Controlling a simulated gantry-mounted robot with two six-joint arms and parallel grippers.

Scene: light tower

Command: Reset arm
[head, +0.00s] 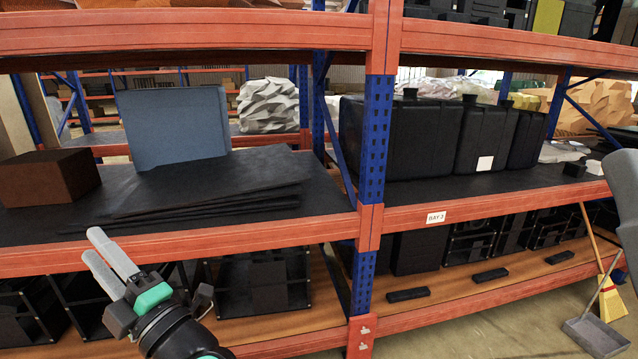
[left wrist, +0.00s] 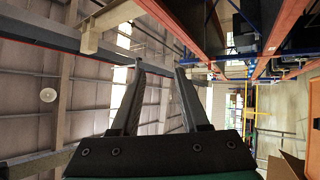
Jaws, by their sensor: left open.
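My left gripper (head: 107,254) is in the lower left of the head view, in front of the shelf rack and pointing up and to the left. Its two grey fingers are apart with nothing between them. In the left wrist view the same gripper (left wrist: 157,75) shows two dark fingers spread open, with the building's ceiling and walls behind them. Part of my right arm shows at the right edge of the head view. Its gripper is out of the picture.
A rack with an orange shelf beam (head: 180,242) and a blue upright (head: 375,140) stands close ahead. It holds a brown box (head: 48,177), a blue-grey panel (head: 172,127), flat dark sheets (head: 215,182) and black containers (head: 420,138). A broom (head: 610,300) and dustpan (head: 596,337) are at lower right.

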